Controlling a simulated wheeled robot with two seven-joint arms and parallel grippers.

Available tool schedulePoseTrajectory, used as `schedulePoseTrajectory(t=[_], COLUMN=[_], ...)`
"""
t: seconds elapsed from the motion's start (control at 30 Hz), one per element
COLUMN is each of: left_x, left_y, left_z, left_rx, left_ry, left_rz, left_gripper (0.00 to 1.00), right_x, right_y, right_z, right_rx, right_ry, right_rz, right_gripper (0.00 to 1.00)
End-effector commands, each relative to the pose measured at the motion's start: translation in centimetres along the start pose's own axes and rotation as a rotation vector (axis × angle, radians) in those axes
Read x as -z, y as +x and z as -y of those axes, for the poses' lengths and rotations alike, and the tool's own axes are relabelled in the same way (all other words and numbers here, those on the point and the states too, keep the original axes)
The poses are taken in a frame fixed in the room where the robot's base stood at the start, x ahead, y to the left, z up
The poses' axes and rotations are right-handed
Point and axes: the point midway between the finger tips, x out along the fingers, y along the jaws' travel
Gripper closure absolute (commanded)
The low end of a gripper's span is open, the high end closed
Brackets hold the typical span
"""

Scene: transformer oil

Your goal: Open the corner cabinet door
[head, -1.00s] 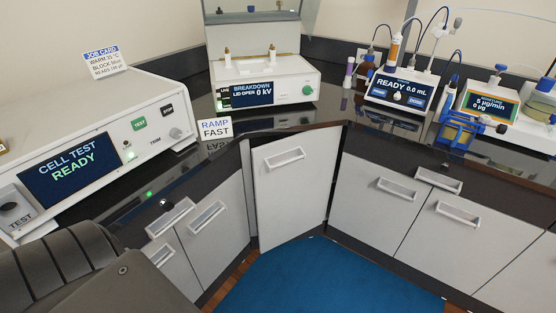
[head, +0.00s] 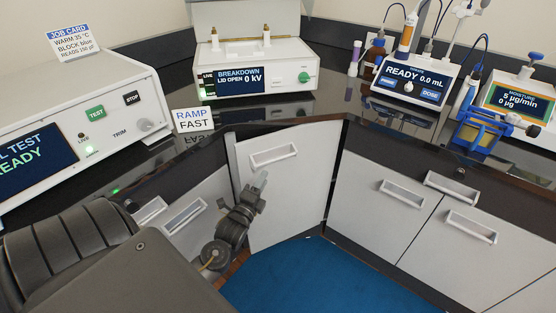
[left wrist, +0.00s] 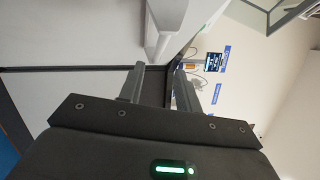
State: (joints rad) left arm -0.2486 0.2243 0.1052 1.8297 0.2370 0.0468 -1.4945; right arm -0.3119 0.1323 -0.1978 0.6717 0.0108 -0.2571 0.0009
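The corner cabinet door (head: 295,200) is a pale panel in the middle of the head view, under the dark counter. I cannot tell whether it is fully shut or slightly ajar. Its white bar handle (head: 273,155) is near its top. My left gripper (head: 261,178) is in front of the door, just below the handle and apart from it. In the left wrist view the two fingers (left wrist: 160,85) are spread with nothing between them. A white handle-like part (left wrist: 164,28) shows ahead of the fingertips. My right gripper is not in view.
Neighbouring cabinets have handles at left (head: 185,216) and right (head: 403,194). On the counter stand the breakdown tester (head: 285,82), a RAMP FAST card (head: 193,121), the cell test unit (head: 115,100) and the titration device (head: 410,85). The blue floor mat (head: 300,275) is clear.

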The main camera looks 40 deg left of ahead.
Motion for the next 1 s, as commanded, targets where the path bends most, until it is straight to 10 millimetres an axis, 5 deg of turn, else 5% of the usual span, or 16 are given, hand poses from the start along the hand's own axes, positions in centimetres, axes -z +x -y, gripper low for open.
schedulePoseTrajectory(t=[0.6,1.0], left_x=[0.0,0.1], left_y=[9.5,10.7], left_z=[-0.1,-0.1], left_rx=[-0.002,-0.003], left_ry=[-0.003,-0.003], left_rz=[-0.001,-0.001], left_gripper=[0.66,0.66], right_x=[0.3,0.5], right_y=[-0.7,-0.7], right_z=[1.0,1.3], right_rx=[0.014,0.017], right_ry=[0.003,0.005], right_rz=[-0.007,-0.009], right_gripper=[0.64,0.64])
